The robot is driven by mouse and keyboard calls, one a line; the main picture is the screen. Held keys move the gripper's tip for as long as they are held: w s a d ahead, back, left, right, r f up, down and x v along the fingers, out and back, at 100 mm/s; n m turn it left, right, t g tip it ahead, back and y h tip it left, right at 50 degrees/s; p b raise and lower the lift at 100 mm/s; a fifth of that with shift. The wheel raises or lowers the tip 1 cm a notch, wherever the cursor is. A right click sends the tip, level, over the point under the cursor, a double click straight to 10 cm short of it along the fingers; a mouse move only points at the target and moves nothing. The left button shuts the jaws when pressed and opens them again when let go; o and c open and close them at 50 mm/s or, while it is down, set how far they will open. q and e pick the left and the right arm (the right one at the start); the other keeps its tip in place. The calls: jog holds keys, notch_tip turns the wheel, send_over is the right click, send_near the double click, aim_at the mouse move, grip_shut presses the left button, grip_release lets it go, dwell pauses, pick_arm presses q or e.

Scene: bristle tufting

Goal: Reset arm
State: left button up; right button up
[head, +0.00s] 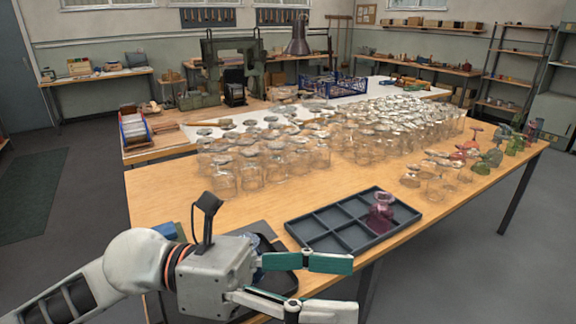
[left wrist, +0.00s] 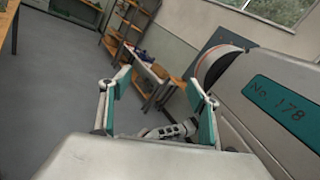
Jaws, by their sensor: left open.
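My left gripper (head: 338,285) is in front of the table's near edge, in the lower middle of the head view. Its two green-padded fingers are spread with nothing between them. In the left wrist view the fingers (left wrist: 163,100) also stand apart and empty, with the floor and far shelves beyond. A small pale jointed part shows low between them, and I cannot tell what it is. My right gripper is not seen in the head view.
A dark compartment tray (head: 352,240) on the table (head: 160,200) holds a purple glass piece (head: 380,212) at its right. Many clear glasses (head: 330,135) crowd the table behind, with green and red ones at right. A dark tray (head: 285,262) lies partly hidden behind my left gripper.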

pick_arm(q)
jog(key=w+a+r+n+t+h, duration=0.5)
jog(key=w+r+n+t, duration=0.3)
jog(key=n+t, duration=0.35)
jog(key=w+a+f+n+t+y, duration=0.2)
jog(key=w+a+n+t+y, duration=0.45)
jog(key=n+t, duration=0.45)
jog(key=w+a+f+n+y, duration=0.2)
jog(key=a+f+n+y, duration=0.6)
jog(key=w+a+f+n+y, duration=0.3)
jog(key=a+f+n+y, duration=0.5)
jog(key=f, duration=0.1)
jog(key=s+a+f+n+g+y, duration=0.3)
jog(key=s+a+f+g, duration=0.35)
jog(key=s+f, duration=0.5)
jog(key=s+a+f+n+g+y, duration=0.3)
jog(key=s+a+f+g, duration=0.4)
jog(key=f, duration=0.7)
jog(key=d+f+n+t+h, duration=0.3)
jog(key=d+f+h, duration=0.4)
jog(key=d+f, duration=0.7)
jog(key=shift+w+d+t+h, duration=0.3)
jog(key=shift+d+t+h, duration=0.05)
jog(key=shift+d+t, duration=0.55)
